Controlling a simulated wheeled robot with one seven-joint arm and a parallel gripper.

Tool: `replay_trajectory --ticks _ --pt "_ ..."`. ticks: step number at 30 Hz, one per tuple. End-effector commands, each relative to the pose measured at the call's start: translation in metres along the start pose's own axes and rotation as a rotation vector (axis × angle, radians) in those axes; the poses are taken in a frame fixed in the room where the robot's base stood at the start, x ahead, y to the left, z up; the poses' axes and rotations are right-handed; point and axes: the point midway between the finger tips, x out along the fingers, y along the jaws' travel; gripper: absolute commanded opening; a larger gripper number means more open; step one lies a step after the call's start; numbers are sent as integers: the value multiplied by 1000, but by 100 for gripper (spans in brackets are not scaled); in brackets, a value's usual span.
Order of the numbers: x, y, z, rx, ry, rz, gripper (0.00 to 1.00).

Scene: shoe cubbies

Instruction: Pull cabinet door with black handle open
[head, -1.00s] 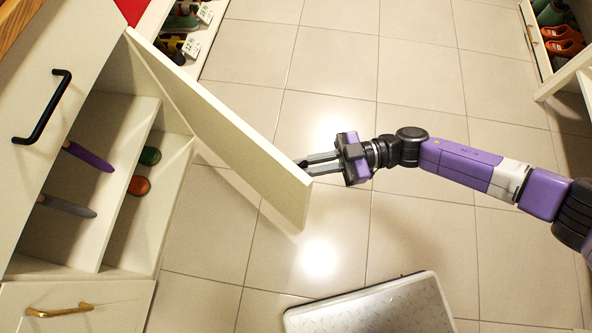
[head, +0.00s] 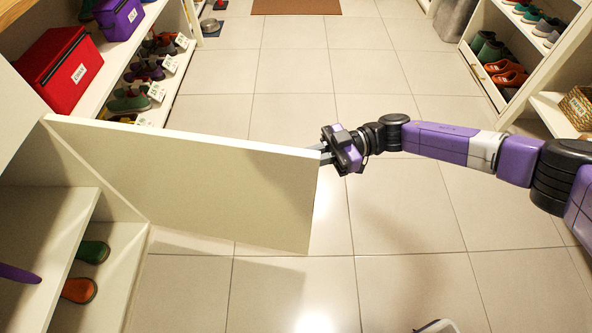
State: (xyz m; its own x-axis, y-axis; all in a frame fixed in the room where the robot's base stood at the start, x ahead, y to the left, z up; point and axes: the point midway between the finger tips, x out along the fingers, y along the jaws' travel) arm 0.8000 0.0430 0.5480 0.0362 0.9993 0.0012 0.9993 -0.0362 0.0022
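A white cabinet door (head: 190,185) stands swung wide open from its hinge side at the left, its plain inner face toward me. No handle shows on this face, and the outer face is hidden. My gripper (head: 321,152) is at the top right corner of the door, at its free edge. Its fingertips are partly hidden by the door, so I cannot tell whether they touch it or how far apart they are. The opened cabinet (head: 68,200) at the lower left holds a green shoe (head: 92,252) and an orange shoe (head: 79,290). The black handle is out of view.
Shelves at the upper left hold a red box (head: 62,70), a purple box (head: 118,14) and several shoes. A shoe rack with orange shoes (head: 506,72) and a wicker basket (head: 578,106) stand at the right. The tiled floor (head: 300,60) between is largely clear.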

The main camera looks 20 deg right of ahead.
Motion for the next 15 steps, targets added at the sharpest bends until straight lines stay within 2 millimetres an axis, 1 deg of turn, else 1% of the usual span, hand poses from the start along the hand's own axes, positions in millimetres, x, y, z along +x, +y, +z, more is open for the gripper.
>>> replay_trajectory --ticks 10,11,12,13,14,15 --pt "0 0 1 2 -3 0 0" --pt "0 0 1 2 -3 0 17" --pt "0 0 1 2 -3 0 24" --pt "0 0 1 2 -3 0 30" --pt "0 0 1 2 -3 0 33" --pt "0 0 1 2 -2 0 33"
